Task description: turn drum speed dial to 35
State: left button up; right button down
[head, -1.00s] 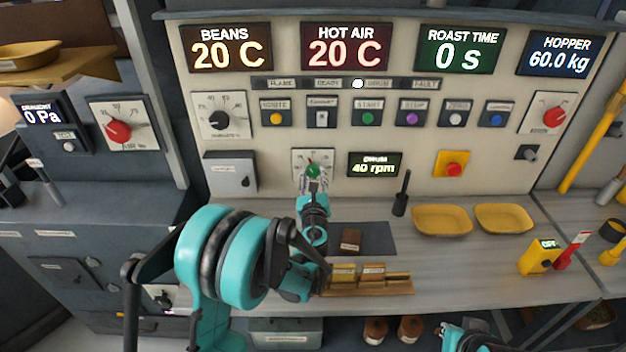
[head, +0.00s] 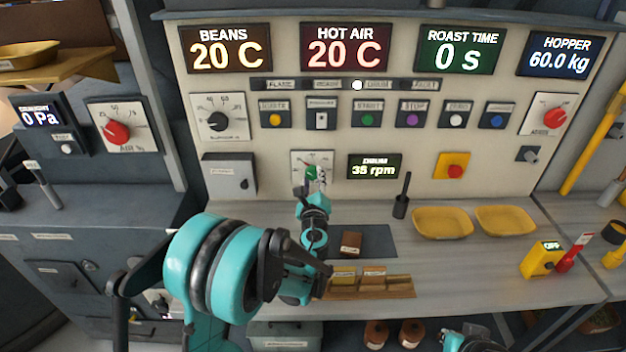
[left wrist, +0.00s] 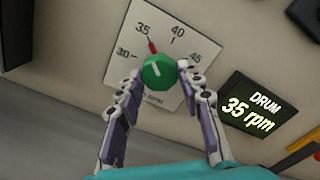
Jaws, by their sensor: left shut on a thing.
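The drum speed dial is a green knob (left wrist: 159,72) on a white scale plate (left wrist: 190,40), marked 30, 35 and 40 in the left wrist view. Its red pointer points at about the 35 mark. The knob also shows in the head view (head: 311,173), partly covered by my gripper. My left gripper (left wrist: 160,78) is shut on the knob, one finger on each side. The drum display (left wrist: 250,108) reads 35 rpm in the left wrist view. Only a piece of my right arm shows at the bottom of the head view; its fingers cannot be made out.
A grey box (head: 230,176) is left of the dial, and a red button on a yellow plate (head: 452,166) is to the right. Below are a black upright handle (head: 402,195), two yellow trays (head: 442,222) and a wooden rack (head: 370,290).

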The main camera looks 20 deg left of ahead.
pick_arm(q)
jog(key=o, duration=1.2)
jog(key=shift+c, duration=0.2)
jog(key=v, duration=1.2)
